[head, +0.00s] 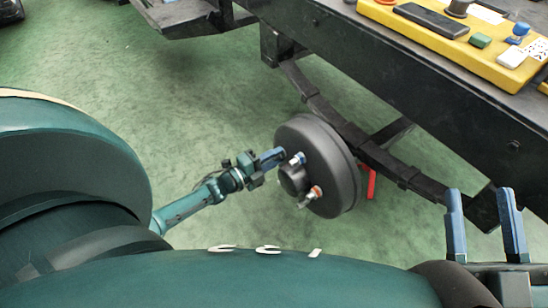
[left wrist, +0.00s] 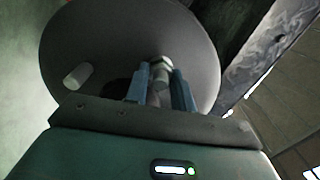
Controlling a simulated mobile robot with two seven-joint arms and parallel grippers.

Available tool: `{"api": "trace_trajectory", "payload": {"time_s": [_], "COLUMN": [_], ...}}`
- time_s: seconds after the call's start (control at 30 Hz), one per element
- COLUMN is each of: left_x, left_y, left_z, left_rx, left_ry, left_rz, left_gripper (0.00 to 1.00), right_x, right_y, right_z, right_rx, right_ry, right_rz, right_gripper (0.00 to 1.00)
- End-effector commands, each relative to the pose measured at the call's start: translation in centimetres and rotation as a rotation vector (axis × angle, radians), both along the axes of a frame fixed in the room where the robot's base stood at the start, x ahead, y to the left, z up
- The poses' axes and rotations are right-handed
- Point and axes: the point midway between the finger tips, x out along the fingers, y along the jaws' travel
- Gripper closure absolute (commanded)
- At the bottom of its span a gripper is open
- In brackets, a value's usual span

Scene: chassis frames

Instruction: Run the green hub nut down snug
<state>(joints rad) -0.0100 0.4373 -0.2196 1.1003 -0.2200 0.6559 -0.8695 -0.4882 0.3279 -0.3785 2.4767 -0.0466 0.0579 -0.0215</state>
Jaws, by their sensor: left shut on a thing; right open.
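The dark round hub drum (head: 318,165) is mounted at the axle, with its face toward me. A blue-marked stud (head: 298,158) and an orange nut on a stud (head: 315,192) show on its face. My left gripper (head: 278,157) is at the upper left of the face. In the left wrist view its blue fingers are shut on a pale nut (left wrist: 160,66) at the drum face; its green colour is not clear there. In the head view the fingers hide this nut. My right gripper (head: 484,222) is open and empty at the lower right, away from the hub.
A black chassis rail (head: 400,75) and leaf spring (head: 330,115) run behind the drum. A red stand (head: 371,182) shows behind it. A yellow tray (head: 480,62) with small parts and a dark phone-like block lies on the chassis.

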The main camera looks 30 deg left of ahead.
Motion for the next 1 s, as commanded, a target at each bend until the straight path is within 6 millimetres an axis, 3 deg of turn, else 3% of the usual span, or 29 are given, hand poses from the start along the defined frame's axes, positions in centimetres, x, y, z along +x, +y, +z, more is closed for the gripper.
{"api": "trace_trajectory", "payload": {"time_s": [0.77,0.8,0.9,1.0], "left_x": [-0.29,-0.29,-0.23,-0.16], "left_y": [0.07,0.07,0.06,0.04], "left_z": [-0.3,-0.3,-0.24,-0.18], "left_rx": [0.093,0.093,0.092,0.092], "left_ry": [-0.032,-0.032,-0.033,-0.034], "left_rz": [-0.001,-0.001,0.0,0.0], "left_gripper": [0.98,0.73,0.66,0.66], "right_x": [0.15,0.15,0.14,0.1], "right_y": [-0.08,-0.08,-0.08,-0.09], "right_z": [0.75,0.74,0.68,0.58], "right_rx": [-0.005,-0.005,-0.005,-0.005], "right_ry": [-0.037,-0.037,-0.034,-0.031], "right_rz": [0.001,0.001,0.0,0.001], "right_gripper": [0.54,0.54,0.54,0.54]}}
